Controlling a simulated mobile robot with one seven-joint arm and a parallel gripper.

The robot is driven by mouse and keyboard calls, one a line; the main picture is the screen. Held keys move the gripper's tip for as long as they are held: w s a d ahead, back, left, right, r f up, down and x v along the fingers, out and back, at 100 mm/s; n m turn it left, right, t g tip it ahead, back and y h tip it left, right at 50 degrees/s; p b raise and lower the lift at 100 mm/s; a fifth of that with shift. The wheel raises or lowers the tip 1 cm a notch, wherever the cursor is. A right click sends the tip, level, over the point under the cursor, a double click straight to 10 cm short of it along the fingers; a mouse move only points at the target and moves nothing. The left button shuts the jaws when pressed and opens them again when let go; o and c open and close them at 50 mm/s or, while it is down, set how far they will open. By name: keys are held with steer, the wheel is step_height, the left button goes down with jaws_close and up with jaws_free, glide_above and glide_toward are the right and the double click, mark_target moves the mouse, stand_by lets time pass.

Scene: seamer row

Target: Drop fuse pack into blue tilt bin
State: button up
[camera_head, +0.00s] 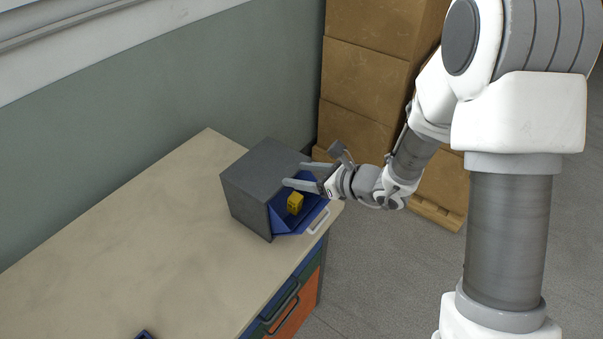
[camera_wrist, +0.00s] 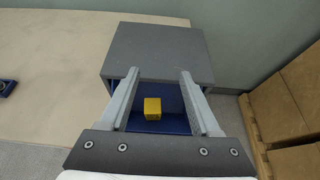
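The fuse pack (camera_head: 294,203) is a small yellow block. It lies inside the blue tilt bin (camera_head: 284,222), which is tilted open at the front of a grey box-shaped housing (camera_head: 262,172) on the bench. The wrist view also shows the yellow fuse pack (camera_wrist: 152,108) against the blue bin floor (camera_wrist: 170,126). My gripper (camera_head: 293,174) is at the bin's opening, its two fingers spread wide. The fingers (camera_wrist: 162,76) appear on either side of the fuse pack in the wrist view, with clear space between them and it. Nothing is held.
The housing stands near the far right end of a beige worktop (camera_head: 130,250), with blue and orange drawers (camera_head: 297,307) below. Stacked cardboard boxes (camera_head: 365,80) stand on a pallet behind my arm. A small dark blue object (camera_head: 145,335) lies at the near edge. Most of the worktop is clear.

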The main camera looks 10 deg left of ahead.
steer(key=shift+o, duration=0.3)
steer(key=v, duration=1.7)
steer(key=shift+d, duration=0.2)
steer(key=shift+r, duration=0.15)
steer(key=s+d+r+n+g+h, duration=0.2)
steer(key=s+r+n+g+h, duration=0.25)
steer(key=s+n, duration=0.75)
steer(key=s+d+r+n+t+h, duration=0.1)
steer(key=d+r+n+t+h, duration=0.4)
steer(key=d+n, duration=0.5)
steer(key=shift+s+d+r+n+h, duration=0.15)
steer(key=shift+d+r+n+h, duration=0.15)
steer(key=shift+r+h, duration=0.8)
